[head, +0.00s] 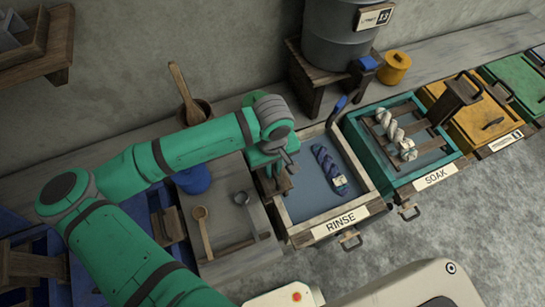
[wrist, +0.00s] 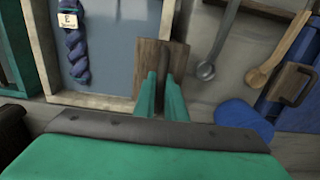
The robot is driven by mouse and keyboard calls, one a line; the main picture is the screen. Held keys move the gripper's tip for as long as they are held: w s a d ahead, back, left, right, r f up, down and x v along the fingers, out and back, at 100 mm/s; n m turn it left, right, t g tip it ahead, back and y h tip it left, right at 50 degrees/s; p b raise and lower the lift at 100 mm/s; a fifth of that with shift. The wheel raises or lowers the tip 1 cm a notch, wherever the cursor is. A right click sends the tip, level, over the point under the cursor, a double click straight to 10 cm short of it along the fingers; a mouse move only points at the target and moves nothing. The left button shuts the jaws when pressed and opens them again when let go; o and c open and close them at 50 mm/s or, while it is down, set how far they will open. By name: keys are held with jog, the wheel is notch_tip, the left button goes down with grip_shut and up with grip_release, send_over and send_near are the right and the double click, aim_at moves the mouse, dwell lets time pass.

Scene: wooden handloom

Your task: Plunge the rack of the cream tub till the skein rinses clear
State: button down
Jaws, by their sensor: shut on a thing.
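The cream tub (head: 372,190) carries a RINSE label and holds blue-grey liquid. A blue-purple skein (head: 323,160) with a pale tag lies in it; the skein also shows in the wrist view (wrist: 75,42). My gripper (head: 272,176) is at the tub's left side. In the wrist view my gripper (wrist: 162,82) is shut on the dark handle of the rack (wrist: 147,62), whose brown wooden end plate stands at the tub's edge. The rest of the rack is hidden by the liquid and my fingers.
A teal SOAK tub (head: 376,161) with pale twisted skeins stands to the right, then a yellow tub (head: 476,121). A grey barrel (head: 340,38) is behind. Left of the cream tub, a wooden spoon (head: 203,230) and a grey ladle (head: 247,210) lie on a board.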

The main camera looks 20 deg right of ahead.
jog(key=shift+a+r, duration=0.1)
jog(key=shift+r, duration=3.35)
jog(key=shift+f, duration=7.9)
jog(key=shift+s, duration=0.1)
jog(key=shift+r, duration=7.75)
jog(key=c, duration=0.6)
grip_release()
jog(key=shift+o, duration=0.2)
